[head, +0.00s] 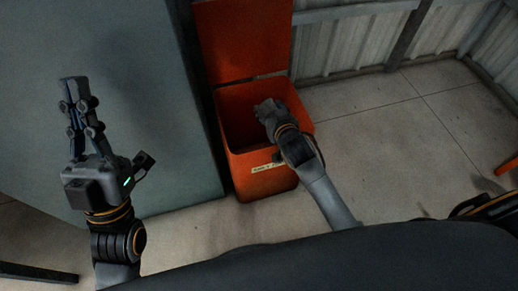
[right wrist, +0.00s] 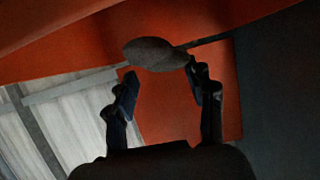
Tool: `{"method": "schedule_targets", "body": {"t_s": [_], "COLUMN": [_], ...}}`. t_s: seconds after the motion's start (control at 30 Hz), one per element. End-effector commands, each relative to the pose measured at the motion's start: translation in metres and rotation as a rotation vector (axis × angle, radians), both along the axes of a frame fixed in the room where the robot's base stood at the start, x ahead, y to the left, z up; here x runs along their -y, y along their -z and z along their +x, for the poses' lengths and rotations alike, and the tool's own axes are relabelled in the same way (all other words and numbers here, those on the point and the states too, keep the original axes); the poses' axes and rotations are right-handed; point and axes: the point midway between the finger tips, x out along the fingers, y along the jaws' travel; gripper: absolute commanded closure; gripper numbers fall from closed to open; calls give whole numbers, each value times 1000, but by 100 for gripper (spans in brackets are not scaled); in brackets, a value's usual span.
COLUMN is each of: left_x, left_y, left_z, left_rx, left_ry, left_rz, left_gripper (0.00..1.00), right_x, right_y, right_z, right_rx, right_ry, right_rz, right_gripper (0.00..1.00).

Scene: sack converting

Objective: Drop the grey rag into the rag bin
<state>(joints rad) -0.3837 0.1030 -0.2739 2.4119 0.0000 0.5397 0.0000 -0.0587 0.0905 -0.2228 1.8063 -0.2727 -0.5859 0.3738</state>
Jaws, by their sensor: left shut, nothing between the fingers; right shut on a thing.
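The orange rag bin (head: 265,183) stands on the floor with its lid (head: 245,40) raised at the back. My right gripper (head: 268,110) is over the bin's opening. In the right wrist view, the grey rag (right wrist: 152,53) is a small bunched lump at the fingertips of my right gripper (right wrist: 163,72), which is shut on it. In the head view, the rag is hard to tell from the dark gripper. My left gripper (head: 75,92) is shut and empty, off to the left in front of a grey-blue surface.
A large grey-blue block or cabinet (head: 130,60) stands close to the bin's left side. A corrugated metal wall (head: 350,45) is behind the bin. The tiled floor (head: 400,140) to the right of the bin is clear. An orange edge (head: 507,167) shows at the far right.

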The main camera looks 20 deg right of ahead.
Motion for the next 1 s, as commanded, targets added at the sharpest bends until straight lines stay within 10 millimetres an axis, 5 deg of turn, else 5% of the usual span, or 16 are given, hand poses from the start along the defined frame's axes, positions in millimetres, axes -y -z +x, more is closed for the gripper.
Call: {"method": "schedule_targets", "body": {"t_s": [0.27, 0.3, 0.43, 0.77, 1.0], "left_x": [0, 0, 0, 0, 0], "left_y": [-1, -1, -1, -1, -1], "left_z": [-2, -2, -2, -1, -1], "left_rx": [10, 10, 10, 8, 9], "left_ry": [1, 1, 1, 1, 0], "left_rz": [-4, -4, -4, -3, -3], "left_gripper": [100, 100, 100, 100, 100], "right_x": [0, 0, 0, 0, 1], "right_y": [0, 0, 0, 0, -9], "right_z": [0, 0, 0, -1, -26], "right_rx": [1, 1, 1, -1, -2], "right_ry": [0, 0, 0, 0, 0], "right_rz": [0, 0, 0, 0, 1], "right_gripper": [78, 44, 20, 20, 20]}}
